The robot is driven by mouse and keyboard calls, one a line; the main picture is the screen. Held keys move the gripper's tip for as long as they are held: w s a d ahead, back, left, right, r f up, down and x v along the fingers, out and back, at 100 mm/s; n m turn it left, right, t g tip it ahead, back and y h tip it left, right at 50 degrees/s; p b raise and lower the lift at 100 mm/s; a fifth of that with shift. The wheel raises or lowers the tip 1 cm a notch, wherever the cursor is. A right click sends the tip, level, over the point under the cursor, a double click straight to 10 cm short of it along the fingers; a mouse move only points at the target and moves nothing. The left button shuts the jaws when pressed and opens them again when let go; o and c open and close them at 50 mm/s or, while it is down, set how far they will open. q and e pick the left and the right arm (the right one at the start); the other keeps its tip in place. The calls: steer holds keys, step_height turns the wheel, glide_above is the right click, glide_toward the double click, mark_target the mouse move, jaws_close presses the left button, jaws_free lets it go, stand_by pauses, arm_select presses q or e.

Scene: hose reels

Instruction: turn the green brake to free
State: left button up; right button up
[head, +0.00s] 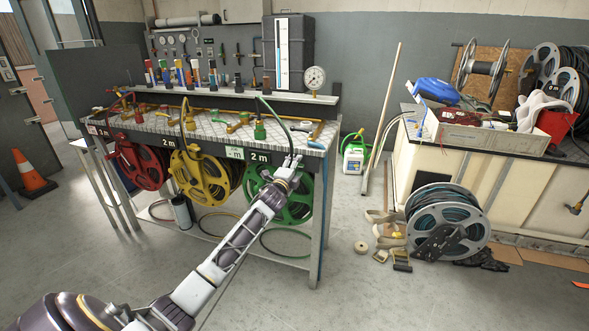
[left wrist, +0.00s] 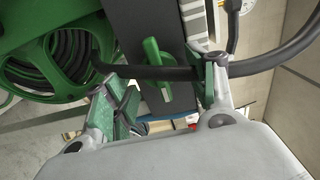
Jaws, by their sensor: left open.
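The green reel (head: 290,207) hangs under the right end of the bench, partly covered by my left arm. My left gripper (head: 291,163) is in front of the bench edge above this reel. In the left wrist view the reel (left wrist: 45,60) fills the upper left. A green lever, seemingly the brake (left wrist: 154,55), stands on a dark plate (left wrist: 128,22). My left gripper (left wrist: 162,86) is open, its fingers on either side of the lever in the picture. A black hose (left wrist: 165,73) crosses between the fingers; contact cannot be told. My right gripper is not in view.
A red reel (head: 138,165) and a yellow reel (head: 200,178) hang left of the green one. Brass fittings and a gauge (head: 314,77) are on the bench (head: 160,125). A grey reel (head: 447,225) stands on the floor at right. The floor in front is clear.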

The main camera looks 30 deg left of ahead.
arm_select(q)
steer(key=shift+w, duration=0.1)
steer(key=c, duration=1)
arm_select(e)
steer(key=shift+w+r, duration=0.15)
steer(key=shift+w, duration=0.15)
